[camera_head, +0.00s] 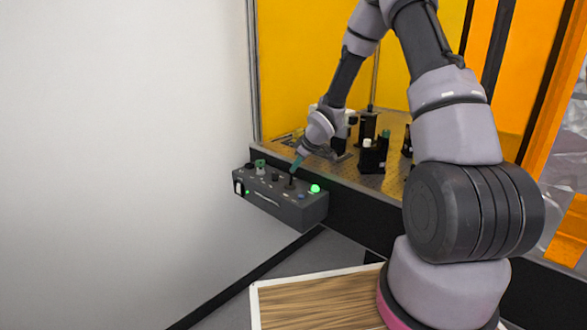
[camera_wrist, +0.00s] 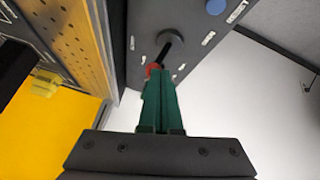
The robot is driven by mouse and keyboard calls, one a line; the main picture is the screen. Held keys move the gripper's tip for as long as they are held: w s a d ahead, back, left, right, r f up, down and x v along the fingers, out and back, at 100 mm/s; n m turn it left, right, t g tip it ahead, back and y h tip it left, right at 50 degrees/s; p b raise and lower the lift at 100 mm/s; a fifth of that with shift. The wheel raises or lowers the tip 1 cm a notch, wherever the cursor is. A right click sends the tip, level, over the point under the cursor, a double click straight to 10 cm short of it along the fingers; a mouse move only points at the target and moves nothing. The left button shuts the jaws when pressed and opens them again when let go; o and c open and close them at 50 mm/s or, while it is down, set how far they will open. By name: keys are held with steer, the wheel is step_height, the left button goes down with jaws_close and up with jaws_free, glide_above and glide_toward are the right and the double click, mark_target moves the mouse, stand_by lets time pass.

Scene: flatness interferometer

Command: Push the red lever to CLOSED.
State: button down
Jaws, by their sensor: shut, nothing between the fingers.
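The red lever shows in the wrist view as a dark shaft rising from a round black base, with a red end (camera_wrist: 152,70) partly hidden by my fingertips. My gripper (camera_wrist: 157,78) has its green fingers together, with their tips at the red end; whether they touch it I cannot tell. In the head view my gripper (camera_head: 297,163) points down over the dark control box (camera_head: 303,212), just above a dark lever stem (camera_head: 290,183). The white labels around the lever are too small to read.
A lit green lamp (camera_head: 315,188) sits on the box's right end, and a blue button (camera_wrist: 215,7) on its panel. Behind the box is the orange-walled enclosure with a perforated plate (camera_head: 390,180) carrying several dark optical mounts. A white wall (camera_head: 120,150) stands to the left.

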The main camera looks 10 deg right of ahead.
steer(key=shift+w+d, duration=0.25)
steer(key=shift+d, duration=0.05)
steer(key=shift+a, duration=0.1)
steer(key=shift+r, duration=0.1)
steer(key=shift+r, duration=0.7)
